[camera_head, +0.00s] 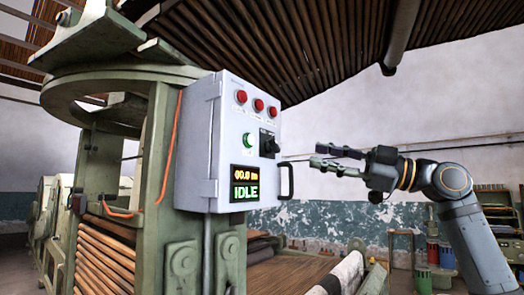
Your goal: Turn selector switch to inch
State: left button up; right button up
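The selector switch (268,145) is a black knob on a dark plate at the right side of a light grey control box (228,110). Its position labels are too small to read, so I cannot tell where it points. My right gripper (318,155) comes in from the right. Its two fingers are apart with nothing between them, and their tips point left toward the switch. In the picture a gap lies between the tips and the box. My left gripper is out of view.
Above the switch are red buttons (258,105), and left of it a green button (248,139). Below is a display (244,182) reading "00.0 m" and "IDLE". A black handle (287,182) sticks out at the box's right edge. A green machine frame (157,150) stands left.

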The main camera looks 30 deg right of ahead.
aim_at(278, 146)
jog(key=p+x, duration=0.8)
jog(key=x, duration=0.2)
jog(key=shift+r, duration=0.2)
jog(key=shift+f, duration=0.1)
grip_shut()
